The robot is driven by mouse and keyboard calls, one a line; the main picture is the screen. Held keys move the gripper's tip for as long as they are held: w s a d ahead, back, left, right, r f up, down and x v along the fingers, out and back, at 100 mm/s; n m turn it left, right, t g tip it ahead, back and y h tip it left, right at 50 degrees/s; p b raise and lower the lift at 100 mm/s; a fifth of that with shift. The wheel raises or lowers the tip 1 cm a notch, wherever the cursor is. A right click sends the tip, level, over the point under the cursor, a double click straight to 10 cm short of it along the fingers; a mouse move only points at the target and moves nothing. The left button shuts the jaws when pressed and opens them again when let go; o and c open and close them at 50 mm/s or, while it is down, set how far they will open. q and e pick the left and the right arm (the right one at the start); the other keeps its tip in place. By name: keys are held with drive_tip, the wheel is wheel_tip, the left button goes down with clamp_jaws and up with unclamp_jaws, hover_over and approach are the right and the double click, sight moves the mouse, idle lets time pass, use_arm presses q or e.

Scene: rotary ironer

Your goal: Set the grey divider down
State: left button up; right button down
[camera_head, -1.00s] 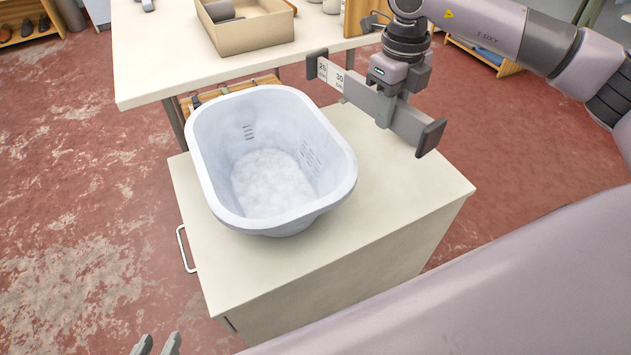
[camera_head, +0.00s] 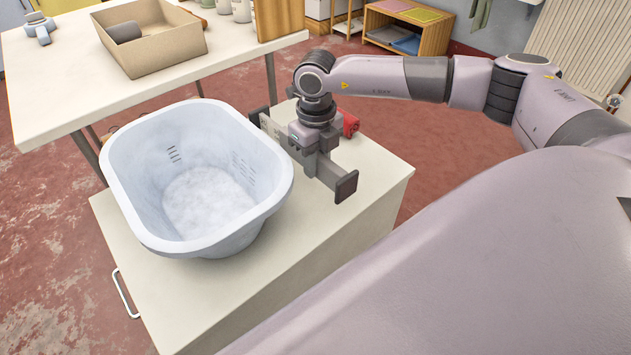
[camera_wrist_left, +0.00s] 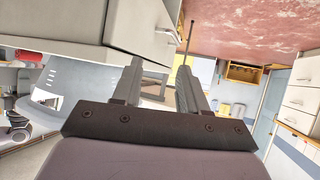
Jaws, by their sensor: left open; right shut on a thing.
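The grey divider (camera_head: 346,187) is a long flat bar with dark upright ends, just right of the white tub (camera_head: 138,236). My right gripper (camera_head: 318,162) is shut on its middle and hides part of it. The divider is over the right part of the cream cabinet top (camera_head: 300,226); I cannot tell whether it touches the top. My left gripper (camera_wrist_left: 160,72) shows only in the left wrist view, with its fingers apart and nothing seen between them.
A red thing (camera_head: 350,123) lies behind my right gripper on the cabinet top. The tub takes up the cabinet's left part. A table (camera_head: 60,90) with an open cardboard box (camera_head: 170,58) stands behind. The cabinet top's front right is bare.

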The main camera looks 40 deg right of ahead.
sight(316, 192)
wheel_tip(316, 192, down, 5)
drive_tip(key=shift+f+b, duration=0.15)
drive_tip(key=shift+b, duration=0.5)
drive_tip(key=shift+f, duration=0.3)
drive_tip(key=c, duration=0.9)
unclamp_jaws()
use_arm(q)
drive_tip(key=shift+w+d+r+t, duration=0.3)
drive_tip(key=shift+d, duration=0.25)
